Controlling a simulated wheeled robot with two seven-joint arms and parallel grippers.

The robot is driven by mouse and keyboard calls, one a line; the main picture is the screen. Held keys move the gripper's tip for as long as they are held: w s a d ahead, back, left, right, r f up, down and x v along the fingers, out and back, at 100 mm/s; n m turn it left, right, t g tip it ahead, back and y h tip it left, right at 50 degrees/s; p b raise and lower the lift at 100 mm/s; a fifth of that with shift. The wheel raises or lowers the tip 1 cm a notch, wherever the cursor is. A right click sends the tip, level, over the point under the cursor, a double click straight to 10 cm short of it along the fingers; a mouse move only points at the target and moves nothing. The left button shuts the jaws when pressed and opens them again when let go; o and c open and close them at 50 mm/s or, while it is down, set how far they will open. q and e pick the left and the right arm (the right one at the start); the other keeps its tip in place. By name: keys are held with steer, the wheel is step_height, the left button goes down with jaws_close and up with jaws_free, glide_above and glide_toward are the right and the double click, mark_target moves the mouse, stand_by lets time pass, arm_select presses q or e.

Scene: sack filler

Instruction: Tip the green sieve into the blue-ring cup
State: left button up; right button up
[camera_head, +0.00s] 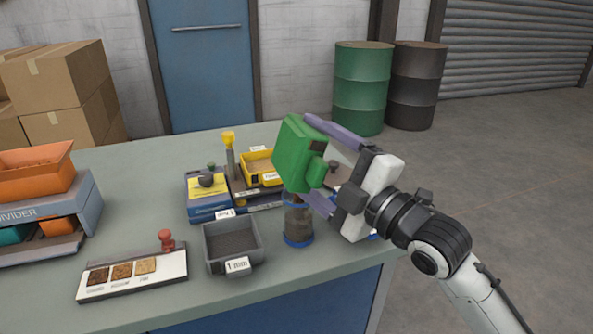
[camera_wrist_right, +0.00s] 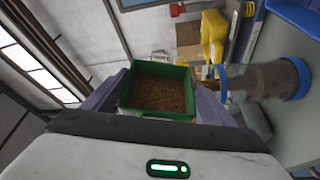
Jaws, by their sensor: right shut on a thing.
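My right gripper (camera_head: 308,157) is shut on the green sieve (camera_head: 294,152) and holds it steeply tilted above the bench. In the right wrist view the sieve (camera_wrist_right: 125,92) has brown grains (camera_wrist_right: 158,88) inside. The blue-ring cup (camera_head: 298,238) stands upright on the bench, directly below the sieve in the head view. It is a clear, brownish cup with a blue ring at top and bottom; it also shows in the right wrist view (camera_wrist_right: 298,80). I cannot tell how full the cup is. My left gripper is not in view.
A grey 1 mm tray (camera_head: 212,262) stands left of the cup, with a yellow tray (camera_head: 247,170) behind. A blue-and-yellow device (camera_head: 208,205) is beside them. A sample board (camera_head: 130,280) and orange hopper (camera_head: 35,172) are further left. The bench's front right edge is near the cup.

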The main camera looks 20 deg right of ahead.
arm_select(q)
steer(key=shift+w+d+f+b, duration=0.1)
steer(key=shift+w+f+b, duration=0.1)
steer(key=shift+b, duration=0.2)
arm_select(e)
steer(key=m, duration=0.1)
steer(key=d+m+t, duration=0.1)
steer(key=m, duration=0.2)
steer(key=shift+d+f+m+t, duration=0.15)
steer(key=shift+f+m+t, duration=0.15)
steer(key=shift+t, duration=0.1)
